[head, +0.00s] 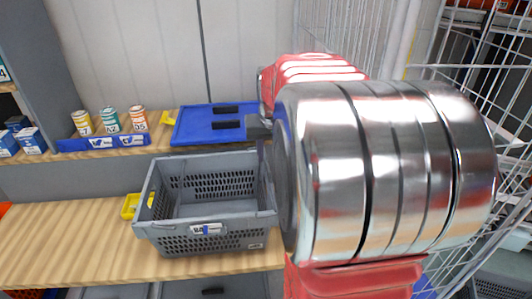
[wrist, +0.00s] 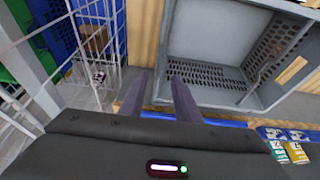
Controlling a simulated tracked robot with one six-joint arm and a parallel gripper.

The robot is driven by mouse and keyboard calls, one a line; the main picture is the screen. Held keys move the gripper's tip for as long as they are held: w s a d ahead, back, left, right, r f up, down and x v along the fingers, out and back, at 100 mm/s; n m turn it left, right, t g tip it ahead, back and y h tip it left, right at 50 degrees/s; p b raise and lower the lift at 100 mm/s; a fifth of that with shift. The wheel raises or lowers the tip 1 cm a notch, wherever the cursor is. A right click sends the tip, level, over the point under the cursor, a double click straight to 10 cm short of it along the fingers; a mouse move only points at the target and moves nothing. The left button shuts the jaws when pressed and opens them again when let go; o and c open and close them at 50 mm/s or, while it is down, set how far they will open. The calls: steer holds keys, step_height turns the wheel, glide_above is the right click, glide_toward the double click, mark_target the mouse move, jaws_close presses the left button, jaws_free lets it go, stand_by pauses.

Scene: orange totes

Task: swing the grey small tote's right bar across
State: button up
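The grey small tote (head: 207,228) stands upright and looks empty on the wooden bench in the head view. Its right bar (head: 266,180) runs along the right side, close to my arm and partly hidden by it. In the wrist view the tote (wrist: 215,97) fills the upper right, with its near corner by the fingertips. My gripper (wrist: 159,80) is open, with two dark fingers apart and nothing clearly held. In the head view the gripper (head: 260,128) is mostly hidden behind my arm, near the tote's back right corner. I cannot tell whether a finger touches the bar.
A blue panel with black handles (head: 212,124) lies on the shelf behind the tote. Several cans (head: 110,120) stand left of it above a blue strip. A small yellow bin (head: 130,207) is left of the tote. Wire mesh (head: 500,95) stands at the right.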

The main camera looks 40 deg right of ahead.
mark_target(267, 168)
steer(key=shift+x, duration=3.5)
steer(key=c, duration=0.6)
steer(key=shift+c, duration=0.2)
steer(key=shift+a, duration=0.1)
steer(key=shift+w+a+r, duration=0.3)
steer(key=shift+a+r, duration=0.15)
steer(key=shift+r, duration=0.05)
steer(key=shift+w+a, duration=0.1)
